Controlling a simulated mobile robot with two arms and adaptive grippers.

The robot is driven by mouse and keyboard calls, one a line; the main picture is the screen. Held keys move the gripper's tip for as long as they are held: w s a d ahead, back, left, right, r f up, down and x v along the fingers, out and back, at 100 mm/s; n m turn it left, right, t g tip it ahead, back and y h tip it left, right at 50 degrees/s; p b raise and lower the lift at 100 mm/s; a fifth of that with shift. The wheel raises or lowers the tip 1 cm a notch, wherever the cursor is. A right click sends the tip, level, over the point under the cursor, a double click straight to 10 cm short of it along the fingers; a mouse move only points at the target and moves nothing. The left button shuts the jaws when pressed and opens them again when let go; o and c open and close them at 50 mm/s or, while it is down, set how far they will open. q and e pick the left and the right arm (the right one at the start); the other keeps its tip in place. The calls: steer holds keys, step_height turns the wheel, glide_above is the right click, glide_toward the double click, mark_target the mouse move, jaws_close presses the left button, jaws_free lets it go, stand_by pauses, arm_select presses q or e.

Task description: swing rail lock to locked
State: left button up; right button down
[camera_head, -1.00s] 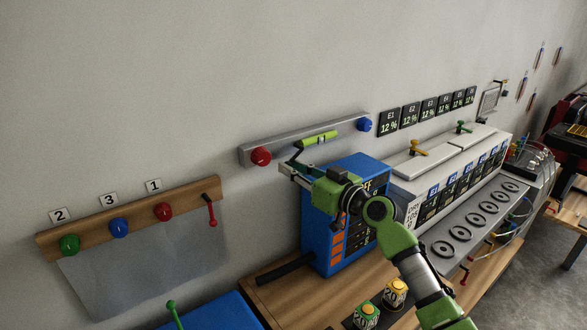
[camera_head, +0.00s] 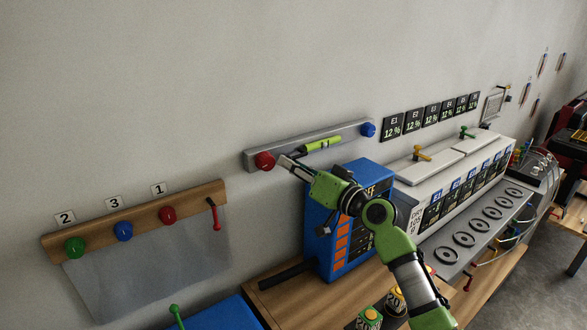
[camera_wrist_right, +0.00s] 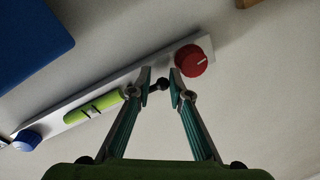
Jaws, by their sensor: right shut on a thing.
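A grey rail (camera_head: 350,137) on the wall carries a red knob (camera_head: 264,161) at its left end, a blue knob (camera_head: 368,129) at its right end and a green cylinder (camera_head: 322,144) between them. In the right wrist view, a dark ball-ended piece (camera_wrist_right: 158,85) lies between the green cylinder (camera_wrist_right: 94,107) and the red knob (camera_wrist_right: 191,60). My right gripper (camera_head: 286,161) is at the rail just right of the red knob. It is shut on the dark ball-ended piece, between its fingertips (camera_wrist_right: 160,84). My left gripper is not in view.
A blue box (camera_head: 345,255) stands on the wooden table beneath my right arm. White units (camera_head: 445,155) stand to the right. A wooden board (camera_head: 140,222) with coloured knobs and a red lever (camera_head: 214,215) hangs at left. The wall above the rail is clear.

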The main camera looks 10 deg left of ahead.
steer(key=shift+w+d+r+m, duration=0.15)
steer(key=shift+d+r+m, duration=0.05)
steer(key=shift+r+m, duration=0.5)
steer(key=c, duration=2)
jaws_free()
steer(key=shift+c, duration=0.2)
steer(key=shift+o, duration=1.1)
steer(key=shift+w+d, duration=0.1)
steer(key=shift+f, duration=0.15)
steer(key=shift+f, duration=0.3)
